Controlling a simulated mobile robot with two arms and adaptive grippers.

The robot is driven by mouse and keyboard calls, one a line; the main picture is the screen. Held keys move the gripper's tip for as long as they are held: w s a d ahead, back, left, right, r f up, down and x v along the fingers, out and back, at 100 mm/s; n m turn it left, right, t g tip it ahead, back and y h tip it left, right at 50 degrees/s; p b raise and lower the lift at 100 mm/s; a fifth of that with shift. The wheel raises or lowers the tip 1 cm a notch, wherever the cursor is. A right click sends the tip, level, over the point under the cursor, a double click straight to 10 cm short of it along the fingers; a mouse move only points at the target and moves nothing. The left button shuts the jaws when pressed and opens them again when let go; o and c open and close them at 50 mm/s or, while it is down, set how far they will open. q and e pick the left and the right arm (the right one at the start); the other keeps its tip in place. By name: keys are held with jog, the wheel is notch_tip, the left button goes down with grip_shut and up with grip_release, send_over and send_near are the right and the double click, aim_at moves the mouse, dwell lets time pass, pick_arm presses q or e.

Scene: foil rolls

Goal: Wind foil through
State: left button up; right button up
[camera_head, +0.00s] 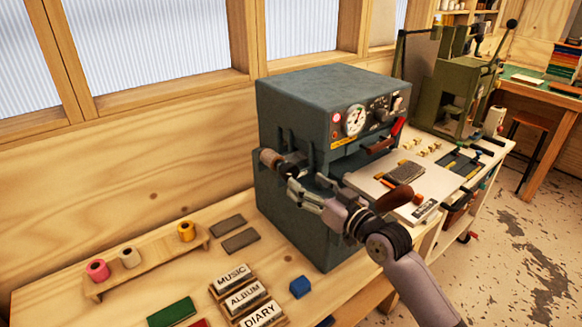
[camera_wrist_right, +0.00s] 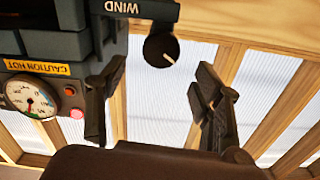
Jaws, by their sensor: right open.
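The grey-blue machine (camera_head: 330,95) stands on the bench with a gauge, knobs and a red lever on its front. A brown roll-like end (camera_head: 268,157) sticks out at its left side. My right gripper (camera_head: 293,180) is close to this end, beside the machine. In the right wrist view, a black knob (camera_wrist_right: 160,48) with a pale pointer line sits by a black bracket (camera_wrist_right: 135,9) marked WIND. The knob lies beyond the spread, empty fingers of my right gripper (camera_wrist_right: 160,80). No foil strip can be made out. My left gripper is out of view.
A wooden rack (camera_head: 150,264) holds pink, white and yellow foil rolls at the left. A green press (camera_head: 450,95) stands beyond the pale work plate (camera_head: 370,183).

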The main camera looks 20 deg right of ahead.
aim_at(293, 173)
jog(key=p+x, duration=0.1)
jog(key=x, duration=0.6)
jog(key=shift+w+f, duration=0.1)
jog(key=c, duration=1.2)
jog(key=shift+m, duration=0.4)
